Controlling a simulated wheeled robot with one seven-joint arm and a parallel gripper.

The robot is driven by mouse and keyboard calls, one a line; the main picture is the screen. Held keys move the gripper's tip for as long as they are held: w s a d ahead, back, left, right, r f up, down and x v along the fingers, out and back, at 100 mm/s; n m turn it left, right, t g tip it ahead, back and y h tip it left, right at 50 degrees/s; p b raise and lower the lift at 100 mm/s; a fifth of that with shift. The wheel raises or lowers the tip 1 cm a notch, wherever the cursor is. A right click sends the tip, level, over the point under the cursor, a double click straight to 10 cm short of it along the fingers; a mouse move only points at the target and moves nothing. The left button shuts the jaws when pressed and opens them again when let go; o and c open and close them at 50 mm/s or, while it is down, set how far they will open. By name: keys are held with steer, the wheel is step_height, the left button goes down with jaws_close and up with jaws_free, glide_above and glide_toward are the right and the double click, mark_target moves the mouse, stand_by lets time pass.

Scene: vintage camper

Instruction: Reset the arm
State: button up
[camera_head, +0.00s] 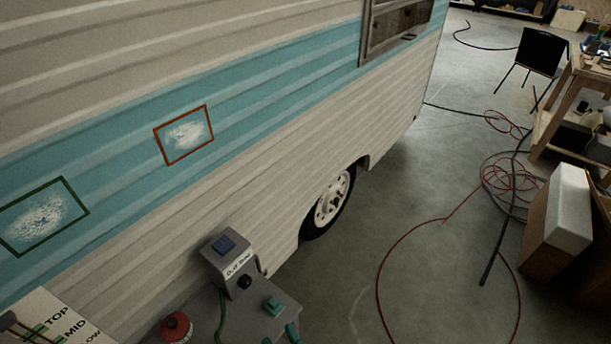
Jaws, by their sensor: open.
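Neither my arm nor my gripper shows in the head view. The camper (330,110) fills the left and middle, with cream ribbed siding and a turquoise band. On the band are two framed whitish, scuffed patches, one with a red-brown frame (184,135) and one with a dark green frame (42,217).
A grey control box (256,308) with a blue square, black knob and green parts stands at bottom centre, beside a red knob (176,326). A board marked TOP and MID (50,322) is at lower left. Red hose (380,270), cables, a box (570,200) and a chair (540,52) lie right.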

steer(key=s+d+m+g+h, duration=0.1)
steer(key=s+d+m+h, duration=0.1)
steer(key=s+m+h, duration=0.3)
steer(key=s+d+r+m+g+h, duration=0.1)
steer(key=s+d+m+g+h, duration=0.1)
steer(key=s+m+h, duration=0.3)
steer(key=s+d+m, duration=0.1)
steer(key=s+m, duration=0.3)
steer(key=s, duration=0.2)
steer(key=shift+d+r, duration=0.2)
steer(key=shift+r, duration=0.1)
steer(key=c, duration=0.5)
steer(key=shift+a, duration=0.1)
